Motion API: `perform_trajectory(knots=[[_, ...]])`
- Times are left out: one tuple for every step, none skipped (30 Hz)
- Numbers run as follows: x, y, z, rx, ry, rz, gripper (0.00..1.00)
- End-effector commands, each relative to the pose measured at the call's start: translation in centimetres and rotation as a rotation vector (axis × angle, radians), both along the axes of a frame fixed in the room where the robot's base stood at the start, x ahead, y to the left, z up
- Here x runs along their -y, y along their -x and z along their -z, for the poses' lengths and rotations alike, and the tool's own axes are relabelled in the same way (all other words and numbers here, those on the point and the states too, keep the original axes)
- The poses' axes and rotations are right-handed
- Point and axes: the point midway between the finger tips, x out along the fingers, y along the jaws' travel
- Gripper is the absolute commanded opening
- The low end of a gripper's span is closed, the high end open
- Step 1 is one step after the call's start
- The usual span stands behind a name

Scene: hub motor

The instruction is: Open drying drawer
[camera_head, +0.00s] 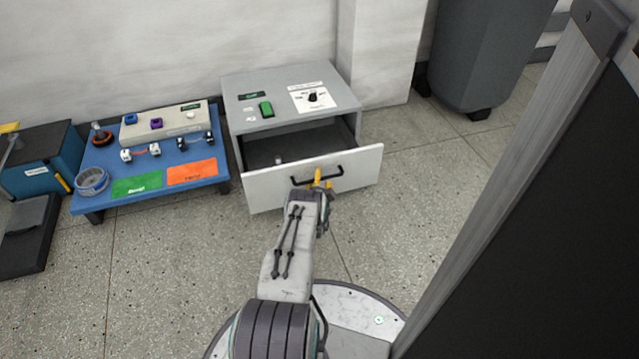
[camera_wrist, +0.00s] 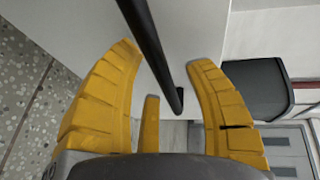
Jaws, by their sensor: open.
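The drying drawer (camera_head: 352,172) is a white-fronted drawer in a grey cabinet (camera_head: 290,92). It stands pulled out, and its dark inside shows behind the front. A small light object lies inside near the left. A black bar handle (camera_head: 335,171) is fixed across the drawer front; it also shows in the wrist view (camera_wrist: 150,45). My gripper (camera_head: 322,179) is at the handle. In the wrist view its yellow fingers (camera_wrist: 165,75) are open, with the handle bar running between them. I cannot tell whether any finger touches the bar.
The cabinet top has a green switch (camera_head: 266,109) and a black dial (camera_head: 312,97). A blue table (camera_head: 92,201) with parts and green and orange mats stands left. A grey bin (camera_head: 480,55) is at the back right.

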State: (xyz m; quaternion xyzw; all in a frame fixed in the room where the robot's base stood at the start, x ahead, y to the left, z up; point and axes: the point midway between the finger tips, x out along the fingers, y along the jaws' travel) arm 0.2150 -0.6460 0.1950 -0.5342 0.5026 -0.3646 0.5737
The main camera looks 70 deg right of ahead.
Motion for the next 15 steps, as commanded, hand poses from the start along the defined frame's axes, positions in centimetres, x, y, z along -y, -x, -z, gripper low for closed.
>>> perform_trajectory(knots=[[0.09, -0.02, 0.03, 0.0, 0.0, 0.0, 0.47], [0.11, -0.03, 0.02, 0.0, 0.0, 0.0, 0.47], [0.14, -0.03, 0.01, 0.0, 0.0, 0.0, 0.47], [0.14, -0.04, 0.0, 0.0, 0.0, 0.0, 0.47], [0.14, -0.04, -0.01, 0.0, 0.0, 0.0, 0.47], [0.13, -0.03, -0.01, 0.0, 0.0, 0.0, 0.47], [0.13, -0.03, -0.01, 0.0, 0.0, 0.0, 0.47], [0.12, -0.03, -0.02, 0.0, 0.0, 0.0, 0.47], [0.12, -0.03, -0.02, 0.0, 0.0, 0.0, 0.47], [0.12, -0.03, -0.02, 0.0, 0.0, 0.0, 0.49], [0.12, -0.03, -0.01, 0.0, 0.0, 0.0, 0.47], [0.11, -0.03, -0.01, 0.0, 0.0, 0.0, 0.43], [0.11, -0.03, -0.01, 0.0, 0.0, 0.0, 0.41], [0.11, -0.03, 0.0, 0.0, 0.0, 0.0, 0.38], [0.11, -0.03, 0.01, 0.0, 0.0, 0.0, 0.34]])
